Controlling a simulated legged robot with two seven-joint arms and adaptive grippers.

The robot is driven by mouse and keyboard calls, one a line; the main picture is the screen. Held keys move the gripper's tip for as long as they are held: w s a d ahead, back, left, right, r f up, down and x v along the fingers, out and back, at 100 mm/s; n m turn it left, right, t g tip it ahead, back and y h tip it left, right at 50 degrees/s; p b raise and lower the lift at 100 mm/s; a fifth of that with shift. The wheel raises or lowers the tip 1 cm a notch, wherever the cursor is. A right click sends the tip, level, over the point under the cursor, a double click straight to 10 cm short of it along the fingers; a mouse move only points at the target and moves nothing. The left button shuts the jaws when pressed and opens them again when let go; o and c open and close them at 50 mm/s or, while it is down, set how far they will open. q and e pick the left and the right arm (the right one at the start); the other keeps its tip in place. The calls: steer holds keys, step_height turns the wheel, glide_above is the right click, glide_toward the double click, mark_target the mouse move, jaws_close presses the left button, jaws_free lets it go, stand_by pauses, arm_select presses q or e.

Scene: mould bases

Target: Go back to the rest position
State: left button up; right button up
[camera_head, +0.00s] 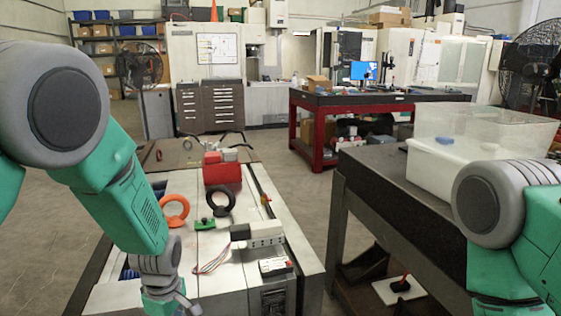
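My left arm comes in from the left over the near-left part of the mould-base table (275,193). Its wrist runs out of the bottom edge, so the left gripper's fingers are not visible. My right arm shows at the lower right, in front of the dark bench (385,178). Its hand is outside the view. No object is visibly held by either arm.
On the mould-base table lie an orange ring (174,211), a black ring (220,200), a red block (222,171), a green part (204,225) and a white power strip (262,234) with wires. A floor gap separates the tables.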

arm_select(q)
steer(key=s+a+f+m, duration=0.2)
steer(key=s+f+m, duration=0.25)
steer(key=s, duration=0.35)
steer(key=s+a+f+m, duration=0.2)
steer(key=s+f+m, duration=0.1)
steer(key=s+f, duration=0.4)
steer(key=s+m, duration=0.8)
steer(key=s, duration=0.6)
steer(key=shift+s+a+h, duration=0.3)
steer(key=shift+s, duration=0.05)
arm_select(e)
steer(key=shift+d, duration=0.1)
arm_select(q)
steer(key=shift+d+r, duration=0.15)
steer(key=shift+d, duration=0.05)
arm_select(e)
steer(key=shift+d+f, duration=0.1)
steer(key=shift+d, duration=0.15)
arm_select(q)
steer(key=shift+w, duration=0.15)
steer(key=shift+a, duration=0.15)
arm_select(e)
steer(key=shift+a, duration=0.15)
